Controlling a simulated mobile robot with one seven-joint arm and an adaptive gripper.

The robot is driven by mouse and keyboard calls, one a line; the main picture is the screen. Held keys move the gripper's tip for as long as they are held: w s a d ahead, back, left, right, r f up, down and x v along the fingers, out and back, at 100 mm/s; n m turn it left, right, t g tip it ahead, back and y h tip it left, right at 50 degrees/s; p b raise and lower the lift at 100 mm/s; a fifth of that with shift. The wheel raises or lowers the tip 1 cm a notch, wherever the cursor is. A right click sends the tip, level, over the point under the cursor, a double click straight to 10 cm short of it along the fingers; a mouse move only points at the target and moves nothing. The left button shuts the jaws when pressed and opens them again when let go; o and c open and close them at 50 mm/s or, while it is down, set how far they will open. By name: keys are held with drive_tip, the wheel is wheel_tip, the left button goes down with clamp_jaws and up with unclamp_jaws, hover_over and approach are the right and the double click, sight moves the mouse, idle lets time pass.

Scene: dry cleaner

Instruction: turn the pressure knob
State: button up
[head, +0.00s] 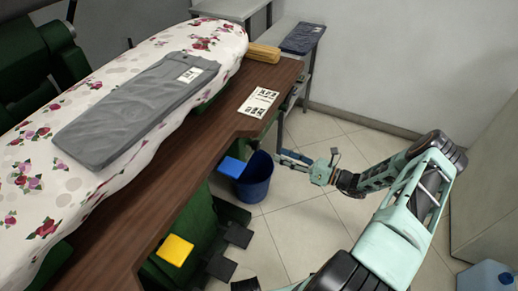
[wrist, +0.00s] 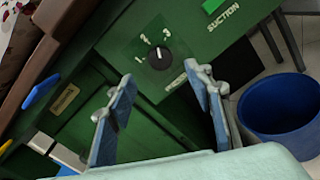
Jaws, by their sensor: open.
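The pressure knob (wrist: 159,58) is a small round black dial on a green panel in the wrist view. The numerals 1, 2 and 3 arc around its upper side. A short white mark on it points up in the picture, roughly between 2 and 3. A label below it is partly hidden by a finger. My gripper (wrist: 160,80) is open and empty, its blue-grey fingers apart, with the knob showing beyond and between the tips. In the head view my gripper (head: 283,157) is beside the table's right side; the knob is hidden there.
A blue bin (head: 254,181) stands close to my gripper. A suction label (wrist: 223,15) is on the panel's upper right. Blue (head: 232,166) and yellow (head: 175,250) pedals jut out by the wooden edge (head: 200,165). Grey trousers (head: 125,115) lie on the floral board.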

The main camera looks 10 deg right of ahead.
sight(259, 147)
drive_tip(key=x, duration=0.9)
drive_tip(key=shift+a, duration=0.25)
drive_tip(key=c, duration=1.2)
drive_tip(key=shift+o, duration=0.2)
